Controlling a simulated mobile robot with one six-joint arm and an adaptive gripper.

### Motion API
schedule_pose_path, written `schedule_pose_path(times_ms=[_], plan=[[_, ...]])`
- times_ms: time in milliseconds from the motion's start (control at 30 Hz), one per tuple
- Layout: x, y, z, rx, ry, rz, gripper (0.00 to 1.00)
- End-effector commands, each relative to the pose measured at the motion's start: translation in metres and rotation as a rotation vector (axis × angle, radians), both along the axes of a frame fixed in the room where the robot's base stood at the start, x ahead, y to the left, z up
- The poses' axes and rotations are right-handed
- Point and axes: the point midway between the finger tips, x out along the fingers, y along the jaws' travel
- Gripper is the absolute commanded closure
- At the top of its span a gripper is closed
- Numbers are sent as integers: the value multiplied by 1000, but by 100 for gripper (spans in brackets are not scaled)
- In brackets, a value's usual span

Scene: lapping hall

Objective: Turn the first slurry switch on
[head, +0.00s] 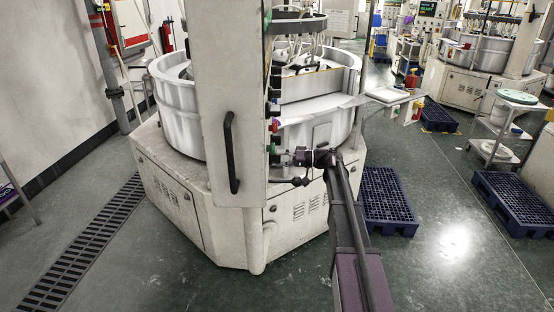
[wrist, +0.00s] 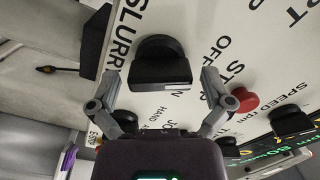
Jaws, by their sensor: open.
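The slurry switch is a black rotary knob (wrist: 160,62) on a white panel, beside a partly cut-off "SLURRY" label (wrist: 128,22) in the wrist view. An "OFF" marking (wrist: 222,28) lies to its right. My gripper (wrist: 161,76) is open, with one finger on each side of the knob. Whether either finger touches it I cannot tell. In the head view my gripper (head: 291,157) is at the lower controls on the edge of the white machine column (head: 228,90). The switch cannot be made out there.
A red button (wrist: 245,99) sits close to the right finger, with another black knob (wrist: 290,120) beyond it. The lapping machine's round tub (head: 180,115) stands behind the column. A blue pallet (head: 388,200) lies on the floor right of my arm.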

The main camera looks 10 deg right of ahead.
Motion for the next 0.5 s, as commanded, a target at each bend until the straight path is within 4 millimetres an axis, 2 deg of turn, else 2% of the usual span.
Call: schedule_pose_path(times_ms=[300, 367, 500], plan=[[0, 2, 0, 0, 0, 0, 0], [0, 2, 0, 0, 0, 1, 15], [0, 2, 0, 0, 0, 1, 56]])
